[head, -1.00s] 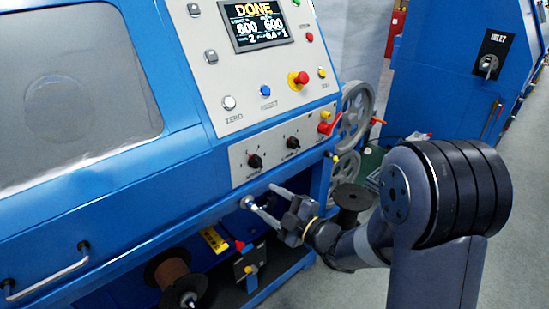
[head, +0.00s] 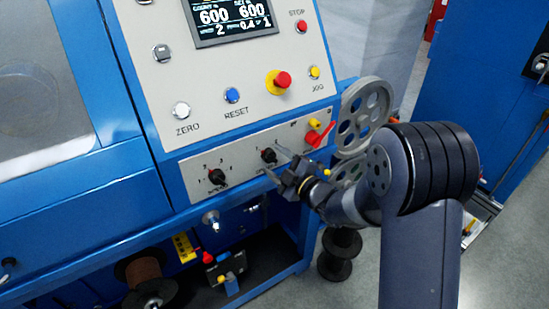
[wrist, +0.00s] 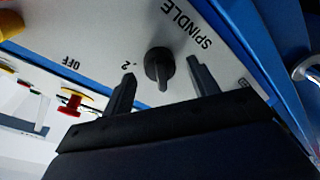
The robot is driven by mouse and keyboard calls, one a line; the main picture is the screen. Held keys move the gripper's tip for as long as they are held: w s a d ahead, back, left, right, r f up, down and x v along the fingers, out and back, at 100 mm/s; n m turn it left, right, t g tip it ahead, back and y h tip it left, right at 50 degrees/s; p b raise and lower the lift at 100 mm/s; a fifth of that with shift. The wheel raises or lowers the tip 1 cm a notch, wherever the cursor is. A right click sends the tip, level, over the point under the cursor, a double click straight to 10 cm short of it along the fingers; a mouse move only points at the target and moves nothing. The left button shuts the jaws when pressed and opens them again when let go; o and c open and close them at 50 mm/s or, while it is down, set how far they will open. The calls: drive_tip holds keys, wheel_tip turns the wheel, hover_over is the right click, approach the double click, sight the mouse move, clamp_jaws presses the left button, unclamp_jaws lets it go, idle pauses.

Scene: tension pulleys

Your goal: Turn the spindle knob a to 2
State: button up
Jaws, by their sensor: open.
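The spindle knob (head: 268,156) is a black rotary knob on the grey lower panel, right of a similar black knob (head: 216,177). In the wrist view the knob (wrist: 159,66) sits by the printed word SPINDLE, with a "2" mark beside it. Its grip bar points toward my gripper's body; I cannot tell which mark it is set to. My gripper (head: 275,163) is open in front of this knob. In the wrist view its two dark fingers are on either side of the knob, with visible gaps. Contact does not show.
A red-handled switch (head: 318,135) and a grey pulley wheel (head: 363,116) are to the right. The red stop button (head: 279,82) and display (head: 232,15) are above. A chrome shaft end (head: 211,219) and a brown spool (head: 144,270) are below.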

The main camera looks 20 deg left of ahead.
drive_tip(key=shift+w+a, duration=0.3)
drive_tip(key=shift+a, duration=0.15)
drive_tip(key=c, duration=1)
